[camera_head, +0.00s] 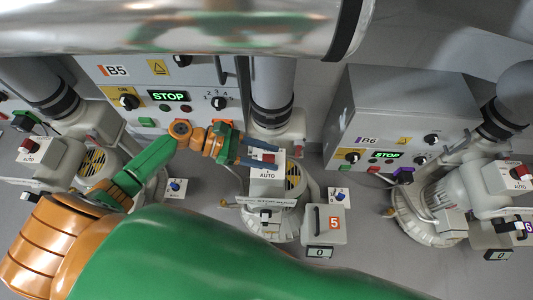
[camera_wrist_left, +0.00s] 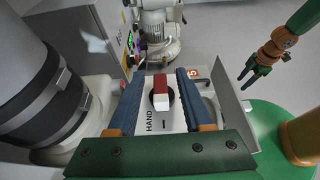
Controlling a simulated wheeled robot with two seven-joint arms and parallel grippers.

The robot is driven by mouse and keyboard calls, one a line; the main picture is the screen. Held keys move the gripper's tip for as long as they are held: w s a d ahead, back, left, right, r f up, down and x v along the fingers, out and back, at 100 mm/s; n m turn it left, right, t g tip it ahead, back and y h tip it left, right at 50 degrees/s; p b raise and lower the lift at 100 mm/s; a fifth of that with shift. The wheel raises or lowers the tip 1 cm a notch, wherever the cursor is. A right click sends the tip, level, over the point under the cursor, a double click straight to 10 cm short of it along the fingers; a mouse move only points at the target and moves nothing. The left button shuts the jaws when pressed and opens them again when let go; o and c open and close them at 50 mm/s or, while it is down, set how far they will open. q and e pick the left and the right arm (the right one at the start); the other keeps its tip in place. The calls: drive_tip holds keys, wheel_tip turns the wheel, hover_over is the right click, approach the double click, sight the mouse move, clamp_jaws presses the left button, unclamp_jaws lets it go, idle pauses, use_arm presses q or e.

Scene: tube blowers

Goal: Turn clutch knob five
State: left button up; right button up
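The red-and-white clutch knob (camera_head: 268,157) sits on the light grey box (camera_head: 268,171) of the middle blower, the one by the orange 5 tag (camera_head: 334,222). In the left wrist view the knob (camera_wrist_left: 161,93) stands on a white plate with HAND lettering, its white end toward the bottom of the picture. My left gripper (camera_head: 259,153) is open, and its blue fingers (camera_wrist_left: 158,96) lie on either side of the knob with gaps visible. My right gripper (camera_wrist_left: 250,75) hangs apart at the upper right of the left wrist view; its finger gap is unclear.
Panel B5 (camera_head: 160,85) with a lit STOP display stands behind, and panel B6 (camera_head: 400,110) is to the right. A grey pipe (camera_head: 273,85) rises beside the box. A large metal duct (camera_head: 170,25) crosses the top. Bare floor (camera_head: 380,255) shows at lower right.

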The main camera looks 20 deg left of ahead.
use_arm(q)
drive_tip(key=v, duration=0.7)
drive_tip(key=shift+p, duration=0.4)
